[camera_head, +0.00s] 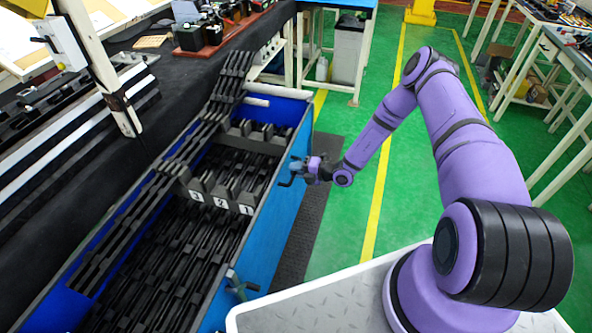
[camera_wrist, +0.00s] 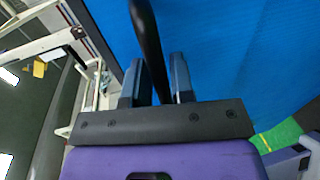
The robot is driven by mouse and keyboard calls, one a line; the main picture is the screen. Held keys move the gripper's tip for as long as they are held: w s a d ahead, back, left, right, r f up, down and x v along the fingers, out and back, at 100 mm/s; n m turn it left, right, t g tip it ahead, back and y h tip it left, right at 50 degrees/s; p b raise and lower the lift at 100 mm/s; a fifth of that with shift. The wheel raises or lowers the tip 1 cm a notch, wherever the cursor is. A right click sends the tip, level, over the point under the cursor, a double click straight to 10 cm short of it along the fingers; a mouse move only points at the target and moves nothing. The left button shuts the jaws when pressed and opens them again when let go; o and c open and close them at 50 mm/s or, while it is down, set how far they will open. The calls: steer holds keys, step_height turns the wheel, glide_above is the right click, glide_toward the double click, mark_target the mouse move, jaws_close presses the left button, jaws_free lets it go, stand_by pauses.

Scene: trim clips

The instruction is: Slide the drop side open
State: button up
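The blue bin (camera_head: 283,222) stands along the dark bench, its long blue side facing me; that side appears upright. Dark handles stick out from it: one at the far part (camera_head: 287,182), one at the near part (camera_head: 243,287). My gripper (camera_head: 297,167) is at the far handle. In the wrist view a dark bar (camera_wrist: 147,35) runs between the two fingers of my gripper (camera_wrist: 158,82), in front of the blue panel (camera_wrist: 240,50). The fingers are close to the bar on both sides; whether they press on it is unclear.
Black trim strips (camera_head: 175,260) fill the bin, with dividers numbered 3, 2 and 1 (camera_head: 220,201) across it. A dark mat (camera_head: 318,205) lies beside the bin. The green floor (camera_head: 350,235) beyond is clear. My white base top is at the bottom.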

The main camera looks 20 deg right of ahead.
jaws_close()
steer(key=shift+f, duration=0.1)
step_height(320, 180, down, 15)
stand_by(0.4)
steer(key=shift+s, duration=0.1)
steer(key=shift+o, duration=2)
jaws_free()
steer(key=v, duration=1)
steer(key=shift+s+d, duration=0.2)
steer(key=shift+d, duration=0.15)
